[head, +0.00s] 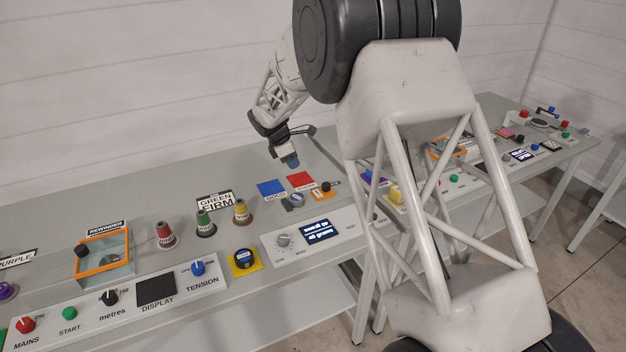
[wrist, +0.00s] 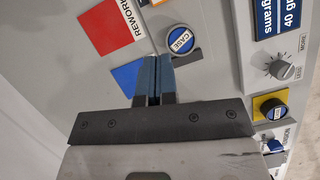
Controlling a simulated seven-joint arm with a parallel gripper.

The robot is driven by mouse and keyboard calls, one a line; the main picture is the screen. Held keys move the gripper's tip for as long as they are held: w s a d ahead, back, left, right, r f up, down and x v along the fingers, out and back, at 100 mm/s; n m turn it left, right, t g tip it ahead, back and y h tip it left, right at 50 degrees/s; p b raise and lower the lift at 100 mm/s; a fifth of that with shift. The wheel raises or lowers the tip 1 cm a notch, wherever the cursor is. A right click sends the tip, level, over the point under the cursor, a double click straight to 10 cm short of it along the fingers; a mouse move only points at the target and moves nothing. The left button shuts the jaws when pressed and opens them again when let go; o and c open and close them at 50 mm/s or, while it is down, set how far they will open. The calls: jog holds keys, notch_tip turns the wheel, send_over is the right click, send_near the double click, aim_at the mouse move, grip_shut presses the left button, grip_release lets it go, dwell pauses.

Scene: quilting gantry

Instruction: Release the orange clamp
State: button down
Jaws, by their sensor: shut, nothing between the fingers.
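My gripper (head: 290,162) is in the air above the bench, over the area of the blue and red squares. Its blue fingers are shut and empty; they also show in the wrist view (wrist: 154,78), pointing toward a round item marked CASE (wrist: 179,40). A small orange piece (head: 318,194) with a black knob (head: 326,186) sits beside the red square in the head view. I cannot tell for sure whether it is the orange clamp. It is apart from my gripper. No orange clamp shows clearly in the wrist view.
A blue square (head: 271,188) and red square (head: 301,180) lie on the bench. Red, green and yellow cones (head: 241,212) stand left. An orange-framed rewinder (head: 103,262) is farther left. A control panel with a display (head: 322,231) lies in front. My arm hides part of the right side.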

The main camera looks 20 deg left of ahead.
jog(key=shift+f, duration=0.1)
send_near(321, 191)
jog(key=f, duration=0.1)
jog(key=a+f, duration=0.1)
jog(key=f, duration=0.1)
jog(key=s+f, duration=0.1)
jog(key=shift+s+a+f, duration=0.1)
jog(key=shift+a+f, duration=0.2)
jog(key=shift+a, duration=0.05)
jog(key=shift+w+d+r, duration=0.1)
jog(key=shift+w+d, duration=0.5)
jog(key=shift+d, duration=0.3)
jog(key=shift+w+d, duration=0.45)
jog(key=shift+d, duration=0.3)
